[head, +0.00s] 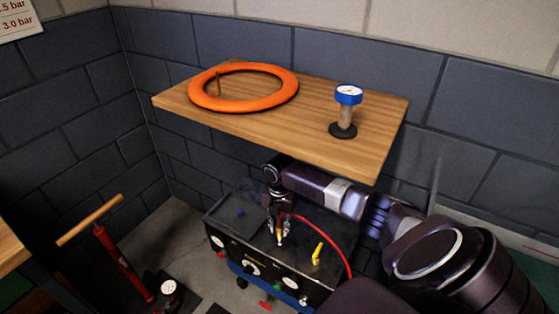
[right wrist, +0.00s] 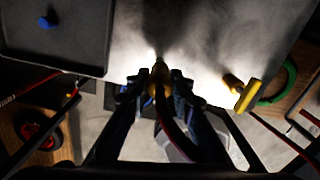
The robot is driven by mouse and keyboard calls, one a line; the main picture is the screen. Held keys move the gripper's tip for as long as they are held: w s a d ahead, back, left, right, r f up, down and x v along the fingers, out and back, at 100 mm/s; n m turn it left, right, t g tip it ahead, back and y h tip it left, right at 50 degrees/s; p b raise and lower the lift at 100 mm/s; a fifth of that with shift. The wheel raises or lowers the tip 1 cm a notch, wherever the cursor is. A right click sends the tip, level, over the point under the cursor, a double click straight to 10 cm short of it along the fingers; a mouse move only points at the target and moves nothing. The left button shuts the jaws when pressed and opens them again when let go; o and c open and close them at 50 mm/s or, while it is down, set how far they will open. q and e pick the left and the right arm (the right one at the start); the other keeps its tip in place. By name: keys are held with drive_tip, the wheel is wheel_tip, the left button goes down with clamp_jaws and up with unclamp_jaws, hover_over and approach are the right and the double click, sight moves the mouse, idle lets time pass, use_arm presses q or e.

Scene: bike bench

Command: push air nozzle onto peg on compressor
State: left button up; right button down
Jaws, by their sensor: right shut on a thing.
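My right gripper (head: 277,224) is over the top of the black compressor (head: 248,262), shut on the air nozzle (head: 280,239). The nozzle has a brass-yellow body and a narrow tip; in the right wrist view the nozzle (right wrist: 158,78) sits between the fingertips (right wrist: 155,88). A red hose (head: 340,248) runs from it down to the right. A yellow peg-like piece (head: 317,253) stands on the compressor to the right of the nozzle, apart from it; it also shows in the right wrist view (right wrist: 247,97). Whether the nozzle tip touches the compressor I cannot tell. My left gripper is not in view.
A shallow tray (head: 226,220) with a small blue cap (head: 240,214) is on the compressor's left. A red floor pump (head: 115,255) stands at left.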

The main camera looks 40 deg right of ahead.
drive_tip(key=shift+f+b, duration=0.6)
drive_tip(key=shift+f, duration=0.35)
idle(0.5)
drive_tip(key=shift+f+b, duration=0.5)
drive_tip(key=shift+f, duration=0.25)
drive_tip(key=c, duration=1.6)
unclamp_jaws()
drive_tip(key=shift+r, duration=4.1)
